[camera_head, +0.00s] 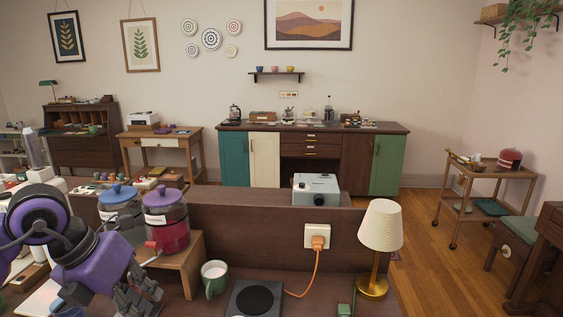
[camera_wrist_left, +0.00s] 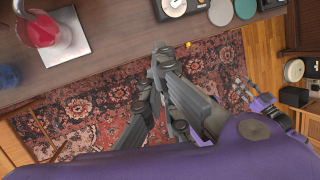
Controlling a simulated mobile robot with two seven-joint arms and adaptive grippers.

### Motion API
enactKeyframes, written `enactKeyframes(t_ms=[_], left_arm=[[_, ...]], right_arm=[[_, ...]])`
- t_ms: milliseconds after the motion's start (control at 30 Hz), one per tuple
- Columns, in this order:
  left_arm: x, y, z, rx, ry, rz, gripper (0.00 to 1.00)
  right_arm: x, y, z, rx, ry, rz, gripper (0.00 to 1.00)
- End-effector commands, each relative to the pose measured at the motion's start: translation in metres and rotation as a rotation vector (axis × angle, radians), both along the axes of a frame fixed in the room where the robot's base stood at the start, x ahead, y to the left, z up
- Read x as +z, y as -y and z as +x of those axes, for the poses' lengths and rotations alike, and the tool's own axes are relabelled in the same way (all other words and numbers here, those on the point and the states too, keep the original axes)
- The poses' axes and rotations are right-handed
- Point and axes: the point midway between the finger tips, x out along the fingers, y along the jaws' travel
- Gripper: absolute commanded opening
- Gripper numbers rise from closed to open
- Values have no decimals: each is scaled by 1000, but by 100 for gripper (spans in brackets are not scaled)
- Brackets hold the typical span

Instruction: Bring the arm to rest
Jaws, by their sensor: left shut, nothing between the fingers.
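My left arm comes in from the left in the head view, with its purple forearm bent down. Its grey left gripper (camera_head: 141,292) is low in the picture, in front of the wooden stand with the jars. In the left wrist view the left gripper (camera_wrist_left: 160,62) is shut and empty, above the patterned rug and near the table edge. A purple arm part with small grey fingers, seemingly my right gripper (camera_wrist_left: 242,92), shows at the right of that view. It is too small to tell its jaw state.
A jar with red contents (camera_head: 166,219) and a blue-lidded jar (camera_head: 121,208) stand close to my left arm. A green mug (camera_head: 214,279), a hot plate (camera_head: 254,299) and a lamp (camera_head: 380,228) stand further right. The rug (camera_wrist_left: 95,115) below is clear.

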Motion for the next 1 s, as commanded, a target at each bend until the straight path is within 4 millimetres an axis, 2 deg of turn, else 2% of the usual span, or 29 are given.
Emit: enactKeyframes(t_ms=[33, 100, 200, 267, 333, 400, 467, 533, 633, 700, 767, 800, 900, 1000], left_arm=[[-15, 26, -11, -21, -41, -123, 0], [-31, 64, -27, -37, -95, -322, 0], [-39, 121, -50, 13, -174, -699, 0], [-35, 143, -56, 100, -207, -934, 0], [-32, 152, -53, 259, -233, -1191, 0], [-38, 145, -45, 474, -248, -1418, 0], [-55, 127, -39, 700, -254, -1576, 0], [-91, 98, -38, 1003, -263, -1714, 0], [-156, 61, -57, 1419, -279, -1801, 0], [-201, 44, -81, 1674, -303, -1807, 0], [-237, 35, -107, 1877, -329, -1788, 0], [-261, 31, -126, 2006, -349, -1764, 0], [-308, 32, -175, 2280, -410, -1689, 0], [-341, 39, -217, 2481, -472, -1608, 0]], right_arm=[[5, -1, 6, 2, 11, 2, 40], [10, -2, 12, 3, 23, 3, 40], [20, -5, 24, 8, 47, 8, 40], [25, -7, 29, 11, 57, 11, 40], [28, -9, 32, 13, 61, 15, 40], [29, -11, 30, 14, 54, 17, 40], [28, -12, 24, 14, 42, 20, 40], [27, -12, 17, 13, 29, 21, 40], [26, -12, 12, 14, 19, 20, 40], [27, -11, 11, 15, 19, 19, 40], [28, -10, 13, 18, 22, 18, 40], [30, -10, 14, 19, 24, 17, 40], [33, -10, 17, 20, 31, 17, 40], [36, -10, 19, 21, 36, 18, 40]])
